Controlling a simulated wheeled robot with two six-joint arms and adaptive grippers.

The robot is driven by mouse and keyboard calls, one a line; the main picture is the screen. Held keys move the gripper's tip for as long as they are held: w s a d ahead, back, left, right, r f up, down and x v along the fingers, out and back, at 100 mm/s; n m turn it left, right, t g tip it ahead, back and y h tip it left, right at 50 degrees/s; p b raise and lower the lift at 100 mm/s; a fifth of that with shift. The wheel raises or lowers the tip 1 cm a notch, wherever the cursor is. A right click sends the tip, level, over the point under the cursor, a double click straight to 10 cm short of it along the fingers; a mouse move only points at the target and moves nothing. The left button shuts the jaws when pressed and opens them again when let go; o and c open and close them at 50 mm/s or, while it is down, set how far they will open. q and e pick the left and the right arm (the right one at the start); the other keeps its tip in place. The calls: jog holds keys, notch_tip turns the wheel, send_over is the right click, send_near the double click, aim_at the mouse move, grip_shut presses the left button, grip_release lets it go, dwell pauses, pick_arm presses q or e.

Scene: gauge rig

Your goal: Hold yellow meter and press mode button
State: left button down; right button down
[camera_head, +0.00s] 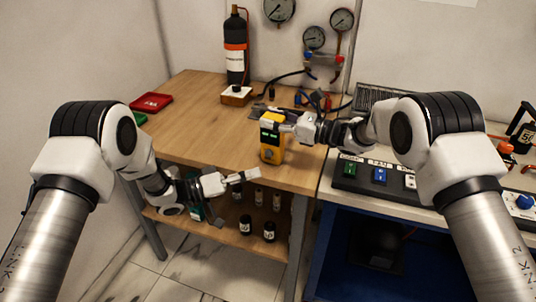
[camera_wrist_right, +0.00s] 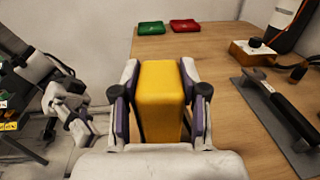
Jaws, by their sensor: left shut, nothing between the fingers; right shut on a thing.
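The yellow meter (camera_head: 271,151) stands upright near the front right of the wooden table, with a dark display with green marks on its upper front. My right gripper (camera_head: 287,126) is shut on the meter near its top. In the right wrist view the yellow meter (camera_wrist_right: 160,95) sits between the two fingers of my right gripper (camera_wrist_right: 160,110). My left gripper (camera_head: 250,174) is shut and empty, in front of the table edge, lower left of the meter and apart from it. The mode button is too small to make out.
The wooden table (camera_head: 200,117) has free room left of the meter. A red tray (camera_head: 151,102) lies at its far left, a black cylinder (camera_head: 235,62) at the back. Several dark bottles (camera_head: 245,224) stand on the shelf below. A switch panel (camera_head: 385,187) is at right.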

jog(key=c, duration=0.5)
grip_release()
jog(key=shift+c, duration=0.2)
